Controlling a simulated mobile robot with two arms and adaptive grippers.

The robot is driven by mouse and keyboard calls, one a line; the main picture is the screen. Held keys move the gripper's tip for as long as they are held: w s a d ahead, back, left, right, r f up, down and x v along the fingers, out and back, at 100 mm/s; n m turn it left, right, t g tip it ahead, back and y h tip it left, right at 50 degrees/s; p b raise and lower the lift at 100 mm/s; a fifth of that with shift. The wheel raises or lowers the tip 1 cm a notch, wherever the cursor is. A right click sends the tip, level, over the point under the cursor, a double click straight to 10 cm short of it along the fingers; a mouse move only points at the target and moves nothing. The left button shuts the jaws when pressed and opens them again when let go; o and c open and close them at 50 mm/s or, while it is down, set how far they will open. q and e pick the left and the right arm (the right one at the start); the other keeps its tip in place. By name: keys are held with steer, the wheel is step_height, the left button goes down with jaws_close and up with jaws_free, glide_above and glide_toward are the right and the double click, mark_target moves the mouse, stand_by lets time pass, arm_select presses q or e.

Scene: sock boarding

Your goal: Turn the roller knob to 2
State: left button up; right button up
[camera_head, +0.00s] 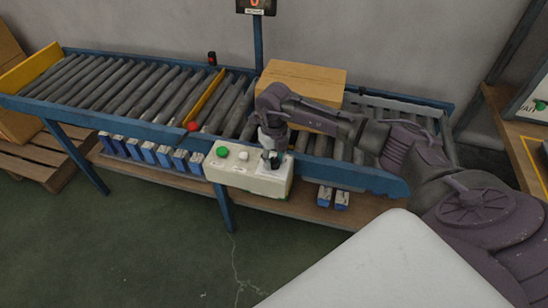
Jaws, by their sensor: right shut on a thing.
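The control box (226,173) is cream-coloured and hangs on the front of the roller conveyor. It carries a green button (222,152), a white button (243,156) and, at its right end, the roller knob, which is mostly hidden by my gripper. My right gripper (271,160) points down at the box's right end and is shut on the knob. The knob's setting and any numbers cannot be read. My left gripper is not in view.
A cardboard box (302,78) sits on the rollers behind my right arm. A yellow bar (207,96) crosses the rollers, near a red ball-shaped knob (192,126). Several blue boxes (149,152) stand on the shelf below. Green floor (150,240) in front is clear.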

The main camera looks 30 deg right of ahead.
mark_target(274, 160)
steer(key=shift+m, duration=0.3)
steer(key=o, duration=1.2)
step_height(274, 160, up, 12)
stand_by(0.4)
